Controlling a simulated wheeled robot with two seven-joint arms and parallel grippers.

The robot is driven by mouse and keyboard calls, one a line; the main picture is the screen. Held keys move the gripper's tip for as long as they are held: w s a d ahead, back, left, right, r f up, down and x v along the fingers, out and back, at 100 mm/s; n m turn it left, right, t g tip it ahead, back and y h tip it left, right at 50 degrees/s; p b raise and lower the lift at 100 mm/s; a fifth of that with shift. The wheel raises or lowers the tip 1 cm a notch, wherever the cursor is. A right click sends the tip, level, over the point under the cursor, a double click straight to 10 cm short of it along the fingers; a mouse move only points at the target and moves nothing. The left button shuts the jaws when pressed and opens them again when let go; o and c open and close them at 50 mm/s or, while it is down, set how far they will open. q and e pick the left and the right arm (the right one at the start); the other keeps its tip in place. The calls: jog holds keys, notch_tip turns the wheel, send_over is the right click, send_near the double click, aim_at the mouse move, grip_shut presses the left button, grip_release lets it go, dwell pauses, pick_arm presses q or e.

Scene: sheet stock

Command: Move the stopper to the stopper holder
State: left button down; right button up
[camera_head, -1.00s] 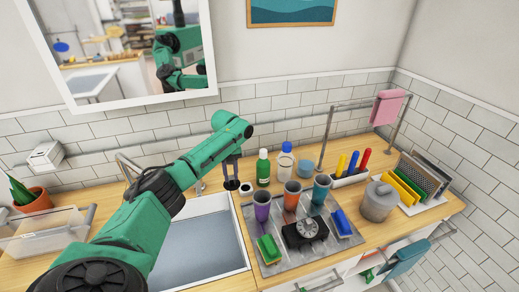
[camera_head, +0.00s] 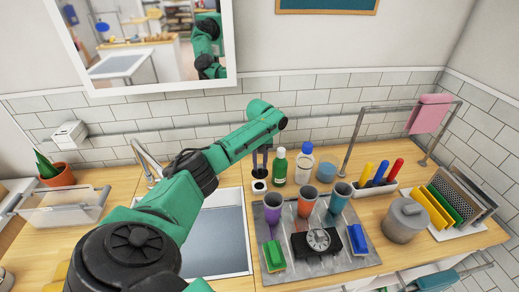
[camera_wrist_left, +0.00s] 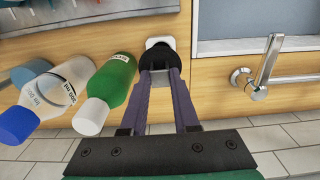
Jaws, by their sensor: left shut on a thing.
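The stopper (camera_head: 260,173) is a small black disc-like piece at the tips of my left gripper (camera_head: 261,161), which is shut on it and points down. The stopper holder (camera_head: 259,187) is a small white piece with a dark centre on the counter, directly below the stopper in the head view. In the left wrist view the black stopper (camera_wrist_left: 158,57) sits between the fingertips and overlaps the white holder (camera_wrist_left: 160,42). I cannot tell whether they touch. My right gripper is not in view.
A green bottle (camera_head: 279,167) and a clear bottle with a blue cap (camera_head: 303,165) stand close right of the gripper. The sink (camera_head: 215,240) and faucet (camera_head: 147,163) lie left. A grey tray (camera_head: 335,266) with cups and sponges is in front.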

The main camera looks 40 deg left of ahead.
aim_at(259, 173)
pick_arm(q)
jog(key=shift+f, duration=0.45)
jog(key=shift+s+f+b, duration=0.3)
jog(key=shift+f+b, duration=0.2)
jog(key=shift+f, duration=0.3)
jog(key=shift+w+f+b, duration=0.15)
jog(key=shift+f+b, duration=0.3)
jog(key=shift+f, duration=0.6)
jog(key=shift+r, duration=0.1)
jog(key=shift+p, duration=0.3)
jog(key=shift+p, duration=0.3)
jog(key=shift+f, duration=0.25)
